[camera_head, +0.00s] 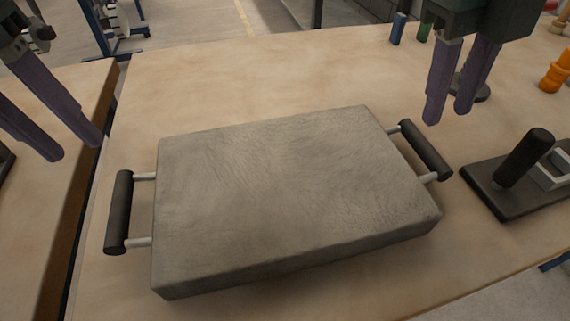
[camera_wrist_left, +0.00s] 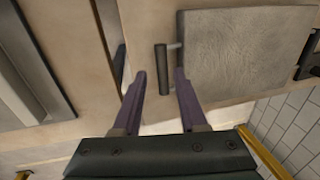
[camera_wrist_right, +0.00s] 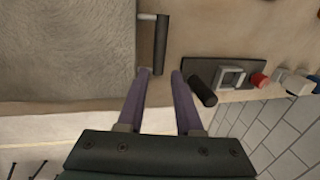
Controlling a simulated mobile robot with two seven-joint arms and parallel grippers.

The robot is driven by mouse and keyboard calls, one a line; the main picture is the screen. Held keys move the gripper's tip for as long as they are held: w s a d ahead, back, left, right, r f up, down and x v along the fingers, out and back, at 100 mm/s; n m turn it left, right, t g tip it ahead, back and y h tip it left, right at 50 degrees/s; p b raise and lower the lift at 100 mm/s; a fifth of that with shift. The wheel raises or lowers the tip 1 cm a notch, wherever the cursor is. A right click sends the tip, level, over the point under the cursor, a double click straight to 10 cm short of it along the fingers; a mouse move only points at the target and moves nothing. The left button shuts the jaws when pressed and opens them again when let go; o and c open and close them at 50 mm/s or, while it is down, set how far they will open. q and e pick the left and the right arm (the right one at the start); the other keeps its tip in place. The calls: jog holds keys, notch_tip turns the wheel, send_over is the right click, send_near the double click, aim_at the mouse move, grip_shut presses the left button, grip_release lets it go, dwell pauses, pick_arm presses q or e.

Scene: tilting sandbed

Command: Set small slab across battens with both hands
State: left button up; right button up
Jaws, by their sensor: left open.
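The small slab (camera_head: 285,190), a grey rough block, lies flat on the tan bench, with a dark bar handle at each end. Its left handle (camera_head: 119,212) also shows in the left wrist view (camera_wrist_left: 161,70). Its right handle (camera_head: 425,150) also shows in the right wrist view (camera_wrist_right: 161,45). My left gripper (camera_head: 79,151) is open and empty, above and to the left of the left handle, over the bench's left edge. My right gripper (camera_head: 447,116) is open and empty, above and beyond the right handle. I cannot make out any battens.
A dark plate (camera_head: 497,207) with an upright black grip (camera_head: 524,157) stands right of the slab. An orange piece (camera_head: 555,76) and small blue (camera_head: 398,28) and green (camera_head: 424,31) blocks stand farther back. A gap separates the bench from another wooden top (camera_head: 60,95) at left.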

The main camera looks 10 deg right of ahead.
aim_at(119, 184)
pick_arm(q)
jog(key=shift+s+f, duration=0.1)
jog(key=shift+s, duration=0.05)
pick_arm(e)
jog(key=shift+s+f, duration=0.1)
jog(key=shift+s, duration=0.05)
pick_arm(q)
jog(key=f, duration=0.3)
jog(key=d+f, duration=0.1)
jog(key=f, duration=0.2)
jog(key=d+f, duration=0.1)
jog(key=f, duration=0.2)
jog(key=shift+f, duration=0.3)
pick_arm(e)
jog(key=f, duration=0.3)
jog(key=d+f, duration=0.1)
jog(key=f, duration=0.5)
jog(key=shift+d+f, duration=0.35)
jog(key=shift+d, duration=0.05)
pick_arm(q)
jog(key=c, duration=0.6)
pick_arm(e)
grip_shut()
pick_arm(q)
grip_shut()
jog(key=shift+w+d+r, duration=0.1)
jog(key=shift+w+r, duration=0.05)
jog(key=shift+w, duration=0.05)
pick_arm(e)
jog(key=shift+r, duration=0.2)
